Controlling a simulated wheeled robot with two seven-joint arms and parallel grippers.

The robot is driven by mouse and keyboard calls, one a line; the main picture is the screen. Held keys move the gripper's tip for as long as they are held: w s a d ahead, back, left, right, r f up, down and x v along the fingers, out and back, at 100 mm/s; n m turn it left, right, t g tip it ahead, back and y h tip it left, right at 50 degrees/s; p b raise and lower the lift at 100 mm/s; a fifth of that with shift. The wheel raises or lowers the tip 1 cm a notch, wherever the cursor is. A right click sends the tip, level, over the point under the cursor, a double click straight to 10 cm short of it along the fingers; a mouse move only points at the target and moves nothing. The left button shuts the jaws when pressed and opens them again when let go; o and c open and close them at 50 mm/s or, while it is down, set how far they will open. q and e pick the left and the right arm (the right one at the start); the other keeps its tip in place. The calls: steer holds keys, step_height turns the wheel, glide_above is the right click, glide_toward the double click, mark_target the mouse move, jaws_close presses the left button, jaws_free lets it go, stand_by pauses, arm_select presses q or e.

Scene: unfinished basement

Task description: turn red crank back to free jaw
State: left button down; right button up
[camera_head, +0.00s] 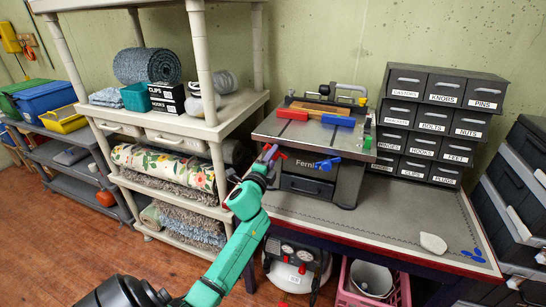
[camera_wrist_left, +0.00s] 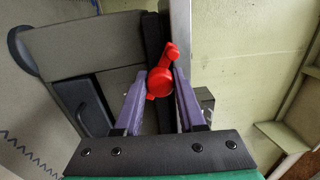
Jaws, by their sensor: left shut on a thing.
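The grey bench machine (camera_head: 319,176) stands on the workbench with a red block (camera_head: 292,114) and a blue block (camera_head: 338,121) on its top. A piece of wood (camera_head: 318,106) lies behind and between the blocks. My left gripper (camera_head: 271,153) is at the machine's left side. In the left wrist view the red crank (camera_wrist_left: 161,82) sits between the purple fingers of my left gripper (camera_wrist_left: 160,85), which are shut on it. The crank's knob end points up and slightly right there. My right gripper is not in view.
A blue crank (camera_head: 327,163) is on the machine's front. Labelled drawers (camera_head: 428,116) stand behind to the right. A beige shelf (camera_head: 185,127) with rugs is at the left. A pink crate (camera_head: 372,284) sits below.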

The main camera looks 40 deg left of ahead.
arm_select(q)
steer(key=n, duration=0.5)
steer(key=shift+p, duration=0.35)
steer(key=shift+n, duration=0.4)
steer(key=c, duration=0.5)
jaws_free()
steer(key=b+v, duration=0.1)
steer(key=v, duration=1.3)
steer(key=shift+s+d, duration=0.2)
steer(key=shift+d, duration=0.05)
